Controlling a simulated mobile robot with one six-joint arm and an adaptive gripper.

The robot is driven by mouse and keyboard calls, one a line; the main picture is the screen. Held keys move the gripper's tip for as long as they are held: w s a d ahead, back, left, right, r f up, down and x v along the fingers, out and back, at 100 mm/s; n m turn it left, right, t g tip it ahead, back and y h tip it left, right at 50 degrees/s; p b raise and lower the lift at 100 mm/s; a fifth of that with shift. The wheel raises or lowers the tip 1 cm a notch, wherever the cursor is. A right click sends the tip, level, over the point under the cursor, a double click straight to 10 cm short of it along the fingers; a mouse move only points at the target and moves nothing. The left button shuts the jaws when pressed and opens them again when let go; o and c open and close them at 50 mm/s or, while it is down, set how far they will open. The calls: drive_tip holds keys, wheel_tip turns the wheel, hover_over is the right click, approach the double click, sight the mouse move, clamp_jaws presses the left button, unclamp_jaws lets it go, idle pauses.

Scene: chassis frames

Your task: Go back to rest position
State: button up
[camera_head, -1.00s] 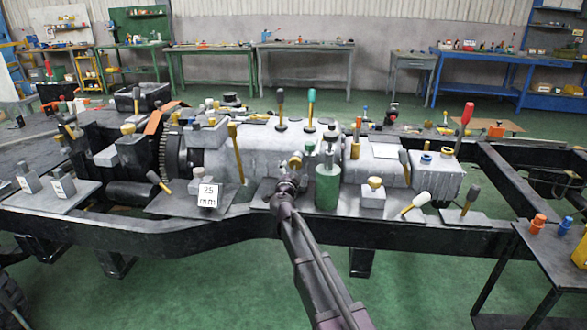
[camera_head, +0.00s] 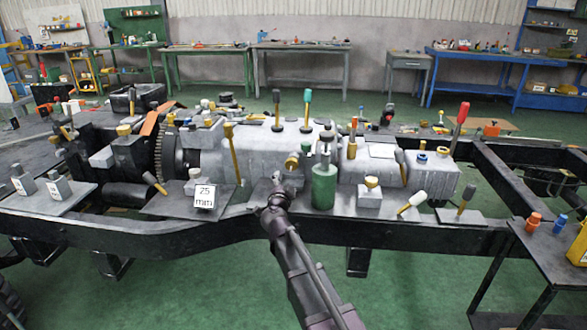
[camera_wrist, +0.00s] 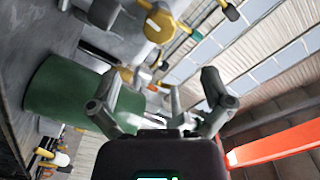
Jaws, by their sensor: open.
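My gripper (camera_head: 277,183) is in the middle of the head view, at the end of my dark arm, just left of a green cylinder (camera_head: 324,186) on the chassis. In the wrist view my gripper (camera_wrist: 163,95) has its two fingers spread apart with nothing between them. The green cylinder also shows in the wrist view (camera_wrist: 62,92), close to the left finger. I cannot tell the exact gap between them. The fingertips are small and partly unclear in the head view.
The chassis frame (camera_head: 140,228) runs across the view, with a grey gearbox (camera_head: 262,150) and several upright handles on it. A "25 mm" block (camera_head: 204,197) stands left of my gripper. A dark side table (camera_head: 540,250) is at the right. Green floor is open in front.

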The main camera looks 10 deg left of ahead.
drive_tip(key=shift+d+r, duration=0.1)
drive_tip(key=s+d+f+n+g+y, duration=0.7)
drive_tip(key=s+d+f+n+g, duration=0.45)
drive_tip(key=s+f+n, duration=0.2)
drive_tip(key=s+d+f+m+g+h, duration=0.2)
drive_tip(key=s+d+f+g+h, duration=0.1)
drive_tip(key=s+d, duration=0.55)
drive_tip(key=s+d+f+m+g+h, duration=0.1)
drive_tip(key=s+d+f+g+h, duration=0.2)
drive_tip(key=s+d, duration=0.55)
wheel_tip(320, 180, up, 28)
drive_tip(key=w+p, duration=0.1)
drive_tip(key=p, duration=2.6)
drive_tip(key=shift+w+f, duration=0.15)
drive_tip(key=shift+f, duration=0.1)
drive_tip(key=shift+d+g, duration=0.1)
drive_tip(key=shift+g, duration=0.15)
